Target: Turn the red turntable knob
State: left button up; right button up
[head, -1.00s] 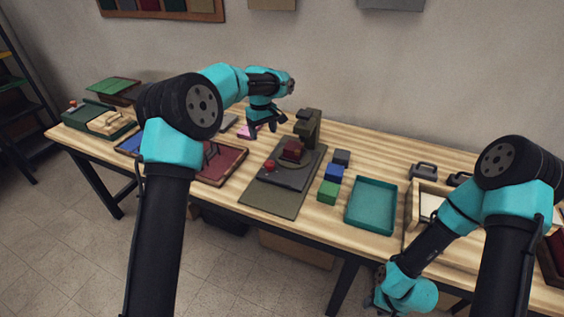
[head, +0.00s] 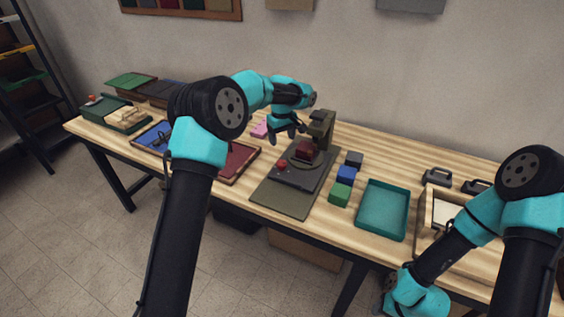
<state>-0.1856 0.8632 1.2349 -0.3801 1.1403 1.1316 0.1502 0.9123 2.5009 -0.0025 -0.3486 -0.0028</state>
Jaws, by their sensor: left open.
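A small red knob (head: 282,164) sits on the dark grey turntable base (head: 291,180), at its left side, in the head view. A dark red block (head: 306,150) rests on the turntable's round plate, under a dark olive post (head: 322,127). My left gripper (head: 286,138) is open and empty. It points down and hangs behind and above the knob, apart from it. My right arm comes in at the lower right, and its gripper's fingers are not visible.
Grey, blue (head: 346,173) and green (head: 340,194) blocks stand right of the base. A teal tray (head: 383,237) lies further right. A dark red tray (head: 240,160) lies to the left, partly behind my left arm. A pink block (head: 260,130) is behind it.

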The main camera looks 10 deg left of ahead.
aim_at(282, 163)
pick_arm(q)
notch_tip(282, 163, down, 12)
jog(key=shift+r, duration=0.1)
dwell(0.4)
jog(key=c, duration=0.9)
